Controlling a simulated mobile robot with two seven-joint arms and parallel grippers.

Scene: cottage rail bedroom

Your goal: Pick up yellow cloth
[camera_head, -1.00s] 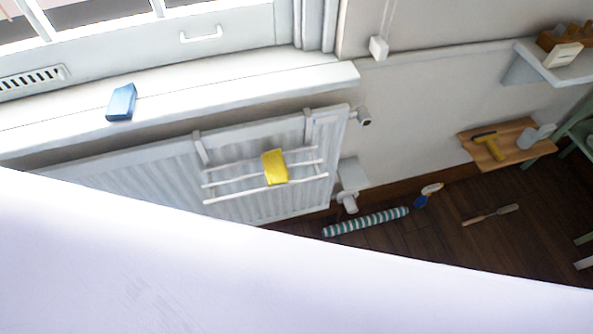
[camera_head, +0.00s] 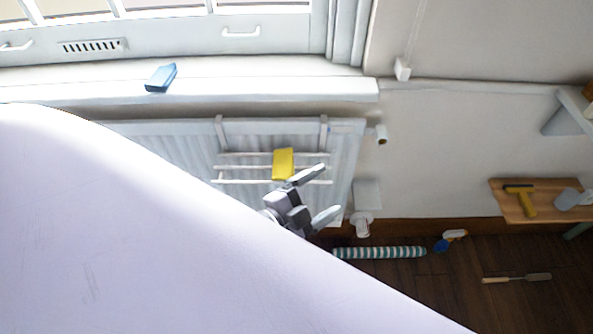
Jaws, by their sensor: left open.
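The yellow cloth (camera_head: 283,163) hangs over the bars of a white drying rack (camera_head: 240,181), which is hooked on the radiator (camera_head: 165,143) below the window sill. My left gripper (camera_head: 327,194) is open, its two fingers spread toward the right. It appears just below and to the right of the cloth, and I see nothing between its fingers. I cannot tell how far in front of the rack it is. A large pale surface, likely my own arm, hides the lower left and the lower part of the radiator. My right gripper is not in view.
A blue box-like object (camera_head: 161,78) lies on the window sill (camera_head: 270,90). A striped roll (camera_head: 380,252), a spray bottle (camera_head: 450,240) and a long-handled tool (camera_head: 516,278) are on the dark floor. A wooden shelf (camera_head: 508,204) at right holds a yellow-handled tool (camera_head: 524,201). Radiator valves (camera_head: 362,222) stand beside the rack.

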